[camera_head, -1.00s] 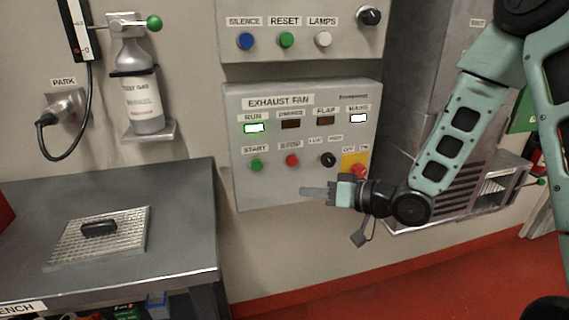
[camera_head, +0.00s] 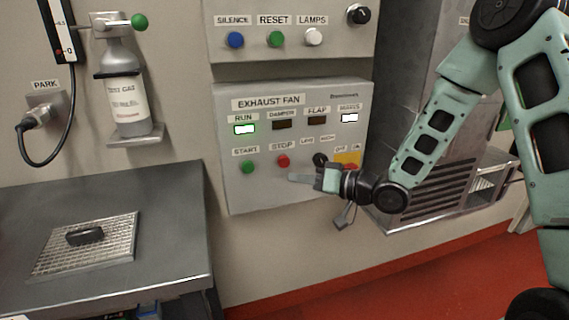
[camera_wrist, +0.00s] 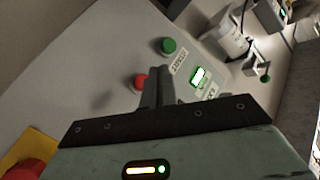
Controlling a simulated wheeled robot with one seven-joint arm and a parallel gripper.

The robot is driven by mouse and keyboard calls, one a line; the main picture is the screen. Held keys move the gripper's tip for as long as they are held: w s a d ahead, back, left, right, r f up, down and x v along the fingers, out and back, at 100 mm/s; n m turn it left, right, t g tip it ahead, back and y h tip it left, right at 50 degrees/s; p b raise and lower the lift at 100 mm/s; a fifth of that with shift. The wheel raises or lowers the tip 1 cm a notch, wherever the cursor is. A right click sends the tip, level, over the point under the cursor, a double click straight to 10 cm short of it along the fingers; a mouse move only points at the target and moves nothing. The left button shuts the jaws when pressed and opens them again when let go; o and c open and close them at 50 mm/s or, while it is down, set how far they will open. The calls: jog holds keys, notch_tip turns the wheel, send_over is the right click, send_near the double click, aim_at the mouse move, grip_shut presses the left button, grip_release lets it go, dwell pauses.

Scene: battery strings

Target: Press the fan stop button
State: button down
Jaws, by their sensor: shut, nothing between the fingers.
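The exhaust fan panel (camera_head: 240,190) is a grey box on the wall. Its red stop button (camera_head: 283,160) sits under the STOP label, right of the green start button (camera_head: 248,167). The RUN lamp (camera_head: 244,129) is lit green. My gripper (camera_head: 291,177) is shut and empty, pointing left just below and right of the stop button. In the wrist view the shut fingers (camera_wrist: 158,88) stand beside the red stop button (camera_wrist: 140,81), covering part of its surroundings; the green start button (camera_wrist: 168,46) is farther off. I cannot tell whether the fingertips touch the panel.
A yellow-backed red switch (camera_head: 348,162) and a black knob (camera_head: 320,159) are on the panel's right side, close to my wrist. Another panel with silence, reset and lamps buttons (camera_head: 275,39) hangs above. A metal bench (camera_head: 170,240) stands at lower left.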

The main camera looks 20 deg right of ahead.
aim_at(281, 162)
jog(key=shift+w+p, duration=0.3)
jog(key=shift+w, duration=1.95)
jog(key=shift+w, duration=0.1)
jog(key=shift+w, duration=0.3)
jog(key=shift+w+p, duration=0.35)
jog(key=shift+w, duration=0.3)
dwell(1.0)
jog(key=shift+w+r, duration=0.25)
dwell(0.7)
jog(key=shift+s, duration=0.15)
jog(key=shift+s+f, duration=0.15)
jog(key=shift+s, duration=0.75)
jog(key=shift+s+p, duration=0.3)
jog(key=shift+s, duration=2.15)
